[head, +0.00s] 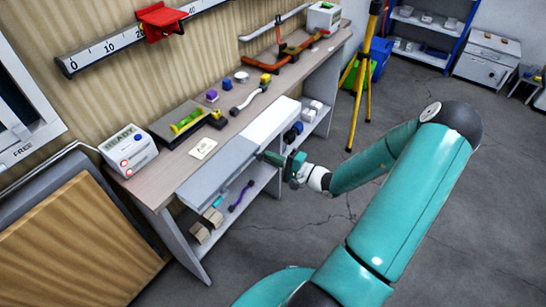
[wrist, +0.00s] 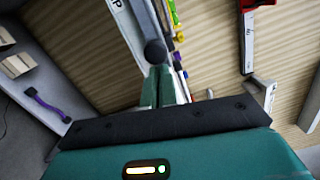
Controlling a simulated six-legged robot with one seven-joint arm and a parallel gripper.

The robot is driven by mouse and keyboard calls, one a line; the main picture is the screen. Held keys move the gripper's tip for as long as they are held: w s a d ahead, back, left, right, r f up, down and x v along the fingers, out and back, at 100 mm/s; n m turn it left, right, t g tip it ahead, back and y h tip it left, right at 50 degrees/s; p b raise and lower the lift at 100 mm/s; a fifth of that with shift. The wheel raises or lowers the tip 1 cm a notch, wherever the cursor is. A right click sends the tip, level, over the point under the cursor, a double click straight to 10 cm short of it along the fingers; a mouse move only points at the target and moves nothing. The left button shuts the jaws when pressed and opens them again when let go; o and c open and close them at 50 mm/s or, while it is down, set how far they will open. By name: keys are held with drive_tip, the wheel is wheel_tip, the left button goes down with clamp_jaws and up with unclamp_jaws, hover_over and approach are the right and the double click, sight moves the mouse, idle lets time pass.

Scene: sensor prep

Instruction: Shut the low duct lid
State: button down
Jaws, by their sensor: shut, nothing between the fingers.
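A long flat panel, which I take for the low duct lid (head: 222,172), runs along the front edge of the workbench. Its near part is grey and its far part (head: 270,122) is bright white. Whether it is raised or lies flat is hard to tell. My gripper (head: 268,157) is at the panel's front side, near its middle, fingers pointing at the bench. I cannot tell whether they touch the panel. In the wrist view the green fingers (wrist: 162,84) are together and empty, close below a dark round knob (wrist: 155,52).
The lower shelf carries tan blocks (head: 199,232) and a purple tool (head: 241,195). A yellow tripod (head: 364,80) stands beyond the bench. Grey floor (head: 300,245) is open in front.

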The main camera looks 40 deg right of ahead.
drive_tip(key=s+d, duration=0.8)
drive_tip(key=shift+s+f, duration=0.25)
drive_tip(key=shift+f, duration=0.2)
drive_tip(key=shift+w+a, duration=0.1)
drive_tip(key=a+r+n+g+y, duration=0.1)
drive_tip(key=a+r+n+g, duration=0.5)
drive_tip(key=a, duration=0.4)
drive_tip(key=a+r+n+g+y, duration=0.1)
drive_tip(key=a+r+n+g, duration=0.25)
drive_tip(key=a+g, duration=0.5)
drive_tip(key=s+a+r+n+t+h, duration=0.1)
drive_tip(key=s+a+r+h, duration=0.3)
drive_tip(key=r, duration=0.4)
drive_tip(key=s+a+r+n+t+h, duration=0.2)
drive_tip(key=s+a+r+n+h, duration=0.2)
drive_tip(key=a+r, duration=0.3)
wheel_tip(320, 180, up, 2)
drive_tip(key=shift+s+r+h, duration=0.25)
drive_tip(key=shift+s+h, duration=0.25)
drive_tip(key=shift+h, duration=0.2)
